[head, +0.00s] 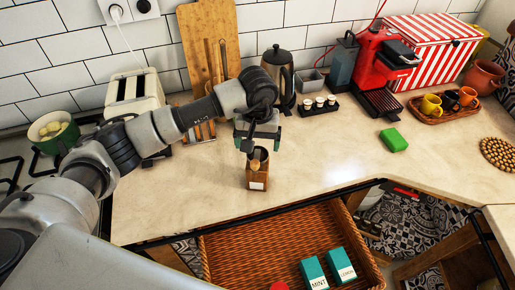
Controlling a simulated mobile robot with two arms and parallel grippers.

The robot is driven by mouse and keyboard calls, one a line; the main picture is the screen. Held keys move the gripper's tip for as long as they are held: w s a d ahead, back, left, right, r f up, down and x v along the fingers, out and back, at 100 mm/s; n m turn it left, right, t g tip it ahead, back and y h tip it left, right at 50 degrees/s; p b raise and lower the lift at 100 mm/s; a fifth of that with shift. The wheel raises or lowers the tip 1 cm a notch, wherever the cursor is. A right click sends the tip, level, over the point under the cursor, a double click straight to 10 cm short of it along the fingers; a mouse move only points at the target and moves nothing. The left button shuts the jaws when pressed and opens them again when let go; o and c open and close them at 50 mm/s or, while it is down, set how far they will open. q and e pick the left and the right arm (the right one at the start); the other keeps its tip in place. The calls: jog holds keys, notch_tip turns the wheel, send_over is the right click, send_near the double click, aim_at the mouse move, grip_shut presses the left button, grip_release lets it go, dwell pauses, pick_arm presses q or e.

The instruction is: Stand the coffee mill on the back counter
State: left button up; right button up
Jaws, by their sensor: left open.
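The coffee mill seems to be the small brown wooden box (257,180) with a pale front patch and a darker top. It stands upright on the beige counter (200,205), close to its front edge. My left gripper (254,146) reaches in from the left and points down right at the mill's top. Its jaws are open, and the wrist and fingers partly hide the mill's upper part. I cannot tell whether the fingers touch it. My right gripper is not in view.
Behind are a toaster (134,94), a cutting board (205,45), a dark kettle (279,70), a small cup tray (318,107) and a red coffee machine (378,60). A green block (393,140) lies right. A wicker basket (265,245) is below the front edge. Mid-right counter is clear.

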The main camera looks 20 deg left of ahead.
pick_arm(q)
notch_tip(320, 180, up, 9)
jog(key=b, duration=0.2)
jog(key=shift+r+b, duration=0.15)
jog(key=shift+b, duration=0.2)
